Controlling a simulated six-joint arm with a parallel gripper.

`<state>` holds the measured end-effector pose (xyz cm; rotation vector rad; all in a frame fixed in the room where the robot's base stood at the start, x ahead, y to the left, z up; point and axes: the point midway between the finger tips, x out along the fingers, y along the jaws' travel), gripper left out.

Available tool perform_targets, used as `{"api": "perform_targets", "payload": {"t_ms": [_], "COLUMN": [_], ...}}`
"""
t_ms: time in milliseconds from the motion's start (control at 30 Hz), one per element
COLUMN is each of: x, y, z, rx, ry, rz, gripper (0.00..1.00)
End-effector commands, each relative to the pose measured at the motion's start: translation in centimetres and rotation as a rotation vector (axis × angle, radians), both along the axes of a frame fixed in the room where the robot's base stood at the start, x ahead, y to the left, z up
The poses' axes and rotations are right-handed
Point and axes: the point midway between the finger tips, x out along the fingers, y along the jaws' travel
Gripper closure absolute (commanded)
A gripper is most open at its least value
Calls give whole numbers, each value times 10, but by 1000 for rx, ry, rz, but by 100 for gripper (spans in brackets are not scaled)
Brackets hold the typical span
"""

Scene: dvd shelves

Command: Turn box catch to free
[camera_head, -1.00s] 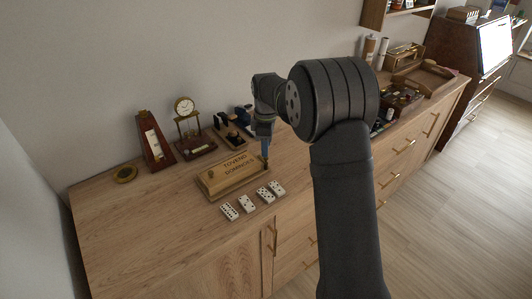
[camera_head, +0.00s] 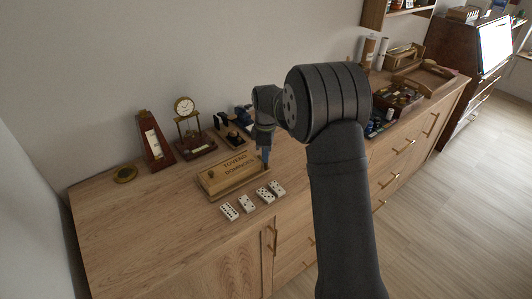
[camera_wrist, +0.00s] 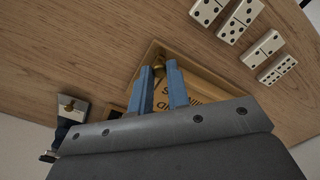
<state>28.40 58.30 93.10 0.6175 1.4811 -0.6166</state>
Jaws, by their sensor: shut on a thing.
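The wooden domino box (camera_head: 234,175) lies on the sideboard top with dark lettering on its lid. My gripper (camera_head: 267,164) points down at the box's right end. In the wrist view the blue fingers of my gripper (camera_wrist: 160,70) are at the end of the box (camera_wrist: 203,88), shut on a small brass catch (camera_wrist: 158,69). The catch shows between and just beyond the fingertips. Its exact angle is hard to tell, since the fingers cover part of it.
Several white dominoes (camera_head: 247,203) lie in front of the box. A metronome (camera_head: 154,140) and a brass clock (camera_head: 187,122) stand behind it to the left. A round brass object (camera_head: 125,174) lies at the far left. The sideboard's front left is clear.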

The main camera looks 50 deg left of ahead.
Motion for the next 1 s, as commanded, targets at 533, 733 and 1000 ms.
{"api": "perform_targets", "payload": {"t_ms": [533, 733, 1000], "x": [0, 0, 0], "y": [0, 0, 1], "z": [0, 0, 1], "rx": [0, 1, 1], "ry": [0, 1, 1], "rz": [-285, -475, -732], "gripper": [100, 100, 100]}}
